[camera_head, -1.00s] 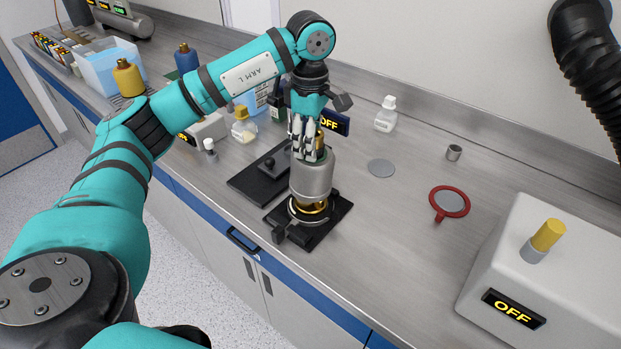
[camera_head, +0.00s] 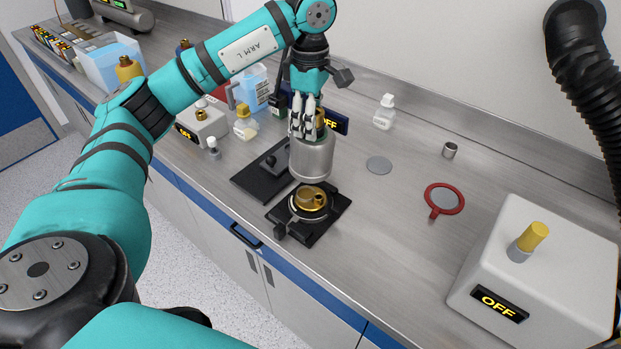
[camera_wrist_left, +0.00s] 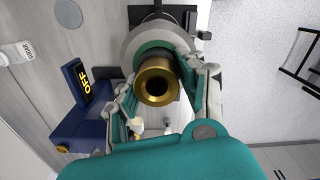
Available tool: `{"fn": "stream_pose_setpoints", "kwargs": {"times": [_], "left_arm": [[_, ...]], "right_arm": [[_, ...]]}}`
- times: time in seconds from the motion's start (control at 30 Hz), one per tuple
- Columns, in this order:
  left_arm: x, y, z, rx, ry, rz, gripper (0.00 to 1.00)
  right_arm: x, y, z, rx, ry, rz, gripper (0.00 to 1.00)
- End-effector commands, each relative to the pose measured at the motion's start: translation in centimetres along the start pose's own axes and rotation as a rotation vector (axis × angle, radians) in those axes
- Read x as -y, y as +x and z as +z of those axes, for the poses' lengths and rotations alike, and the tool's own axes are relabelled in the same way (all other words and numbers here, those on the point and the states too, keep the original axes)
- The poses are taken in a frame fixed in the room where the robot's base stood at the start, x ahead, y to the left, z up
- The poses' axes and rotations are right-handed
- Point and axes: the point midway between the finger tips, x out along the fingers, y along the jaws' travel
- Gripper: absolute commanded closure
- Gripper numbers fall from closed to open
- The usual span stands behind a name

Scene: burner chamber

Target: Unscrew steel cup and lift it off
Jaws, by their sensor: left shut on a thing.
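The steel cup (camera_head: 312,158) is a grey metal cylinder, held upright above a brass piece (camera_head: 311,197) on a black clamp base (camera_head: 330,213). A gap shows between the cup's bottom and the brass piece. My left gripper (camera_head: 307,128) comes from above and is shut on the cup's top part. In the left wrist view, the fingers (camera_wrist_left: 160,95) close around a brass neck (camera_wrist_left: 157,86) with a dark hole, with the cup's grey shoulder (camera_wrist_left: 128,45) behind it. My right gripper is not in view.
A black plate with a knob (camera_head: 262,172) lies left of the base. A grey disc (camera_head: 379,165), a small metal cup (camera_head: 449,150) and a red-rimmed ring (camera_head: 444,199) lie to the right. A white box marked OFF (camera_head: 540,270) stands front right. Bottles stand behind.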

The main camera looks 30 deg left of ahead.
Motion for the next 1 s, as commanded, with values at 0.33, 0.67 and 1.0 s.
{"fn": "stream_pose_setpoints", "kwargs": {"times": [0.33,0.67,1.0], "left_arm": [[0.0,-1.8,0.0,0.001,0.0,0.002,1.0],[0.0,-4.2,0.0,0.001,0.001,0.001,1.0],[0.2,-3.6,0.1,0.002,0.01,0.002,1.0]], "right_arm": [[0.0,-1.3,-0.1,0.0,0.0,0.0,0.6],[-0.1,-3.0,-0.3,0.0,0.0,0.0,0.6],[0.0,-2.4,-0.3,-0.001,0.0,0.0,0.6]]}}
